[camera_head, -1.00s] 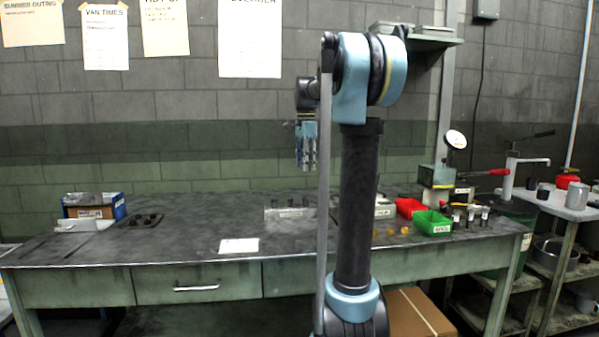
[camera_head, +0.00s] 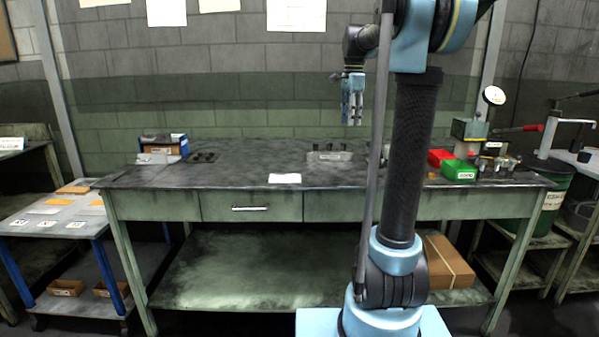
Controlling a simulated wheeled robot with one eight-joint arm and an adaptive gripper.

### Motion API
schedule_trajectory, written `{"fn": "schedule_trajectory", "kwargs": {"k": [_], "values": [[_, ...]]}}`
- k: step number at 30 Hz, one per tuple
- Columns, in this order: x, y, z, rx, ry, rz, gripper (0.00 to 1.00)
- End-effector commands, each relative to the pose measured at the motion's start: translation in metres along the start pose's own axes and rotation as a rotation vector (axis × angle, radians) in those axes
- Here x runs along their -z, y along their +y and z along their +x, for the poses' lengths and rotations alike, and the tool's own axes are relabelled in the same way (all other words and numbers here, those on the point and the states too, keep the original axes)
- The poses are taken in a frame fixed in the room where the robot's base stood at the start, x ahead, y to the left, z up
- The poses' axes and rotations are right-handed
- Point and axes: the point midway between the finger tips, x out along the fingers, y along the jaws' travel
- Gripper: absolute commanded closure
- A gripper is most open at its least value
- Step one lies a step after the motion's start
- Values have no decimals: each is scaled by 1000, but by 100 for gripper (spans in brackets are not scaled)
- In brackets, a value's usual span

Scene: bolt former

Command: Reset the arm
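My arm stands upright in front of the workbench, right of the picture's middle, with its upper part bent over toward the left. My gripper (camera_head: 352,108) hangs pointing down above the back of the workbench (camera_head: 240,178), in front of the brick wall. Nothing shows in or below its fingers. It is small and seen from behind my arm, so whether the fingers are open or shut is unclear.
A blue-legged cart (camera_head: 60,215) stands left. A cardboard box (camera_head: 447,265) lies on the lower shelf.

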Motion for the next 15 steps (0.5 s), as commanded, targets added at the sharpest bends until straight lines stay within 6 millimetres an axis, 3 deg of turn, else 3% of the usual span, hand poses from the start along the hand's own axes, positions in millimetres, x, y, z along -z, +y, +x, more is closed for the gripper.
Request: {"fn": "schedule_trajectory", "kwargs": {"k": [15], "values": [[-6, 54, 21, 25, 10, -165, 60]]}}
